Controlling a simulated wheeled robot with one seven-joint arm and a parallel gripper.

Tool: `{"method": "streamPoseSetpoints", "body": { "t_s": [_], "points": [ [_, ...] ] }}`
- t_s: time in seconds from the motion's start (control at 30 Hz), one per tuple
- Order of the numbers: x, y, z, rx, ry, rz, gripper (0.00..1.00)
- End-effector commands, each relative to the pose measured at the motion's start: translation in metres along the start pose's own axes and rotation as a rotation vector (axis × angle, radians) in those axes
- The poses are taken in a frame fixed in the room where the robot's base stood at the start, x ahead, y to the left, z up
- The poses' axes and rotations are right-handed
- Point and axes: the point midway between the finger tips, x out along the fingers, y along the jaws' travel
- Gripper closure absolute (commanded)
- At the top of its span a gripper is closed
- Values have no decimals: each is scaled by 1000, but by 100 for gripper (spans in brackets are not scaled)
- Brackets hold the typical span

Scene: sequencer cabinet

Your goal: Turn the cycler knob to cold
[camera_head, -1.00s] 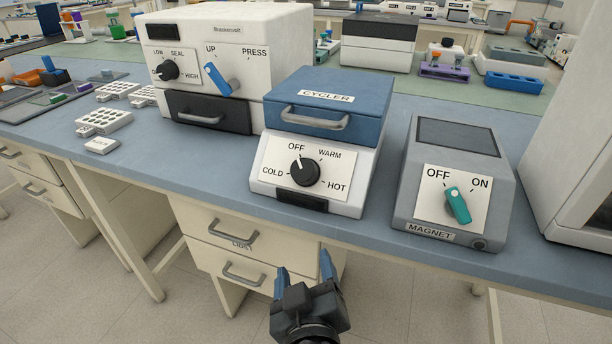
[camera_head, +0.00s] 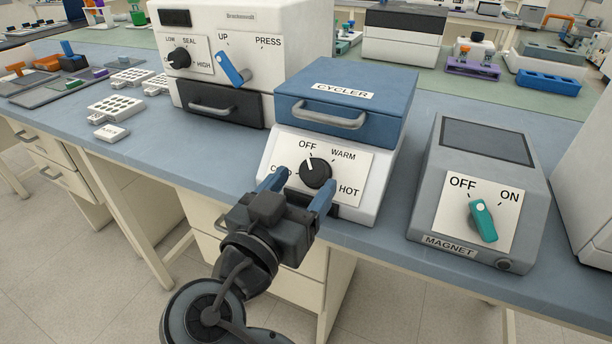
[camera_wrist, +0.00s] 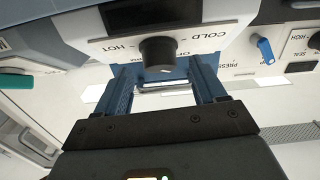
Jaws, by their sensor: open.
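COLD is at the left of the knob, partly hidden by a finger; WARM and HOT are at the right. My gripper (camera_head: 300,190) is open, its two blue fingers just in front of and below the knob. In the wrist view the knob (camera_wrist: 158,54) shows beyond and between the fingers (camera_wrist: 162,80), with nothing held.
The grey magnet box (camera_head: 473,190) with a teal switch stands to the right. The white sealer (camera_head: 225,60) with a blue lever stands at the left rear. Small white racks (camera_head: 115,105) lie at the left. Bench surface is clear between the cycler and magnet.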

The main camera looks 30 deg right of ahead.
Motion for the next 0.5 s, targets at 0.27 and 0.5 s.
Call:
{"method": "streamPoseSetpoints", "body": {
  "t_s": [0.27, 0.5],
  "points": [
    [18, 0, 0, 0, 0, -1, 30],
    [19, 0, 0, 0, 0, -1, 32]
  ]
}}
